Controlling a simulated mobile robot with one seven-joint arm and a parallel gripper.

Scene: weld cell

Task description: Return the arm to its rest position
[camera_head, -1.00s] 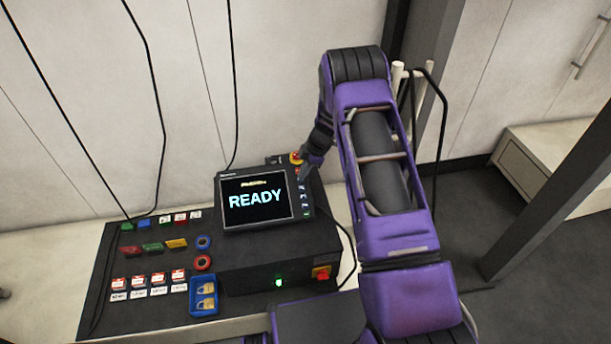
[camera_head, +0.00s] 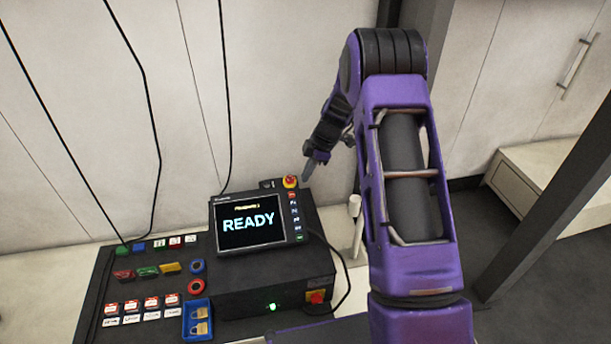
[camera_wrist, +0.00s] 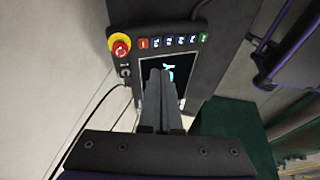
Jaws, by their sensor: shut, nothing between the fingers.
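My arm, purple and black, rises at the right of the head view and bends down at its top. My gripper (camera_head: 309,172) hangs in the air just above and right of the control pendant's upper right corner, apart from it. Its fingers are together and empty; they also show in the wrist view (camera_wrist: 160,80), in front of the screen. The pendant (camera_head: 250,220) shows the word READY. A red emergency stop on a yellow ring (camera_head: 290,181) sits at its upper right and shows in the wrist view (camera_wrist: 120,48).
The pendant rests on a black box on a dark panel (camera_head: 150,285) with coloured tags, padlocks in a blue tray (camera_head: 197,320) and several labels. A red switch (camera_head: 317,297) is on the box front. Cables hang at the left. A dark post (camera_head: 545,210) stands right.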

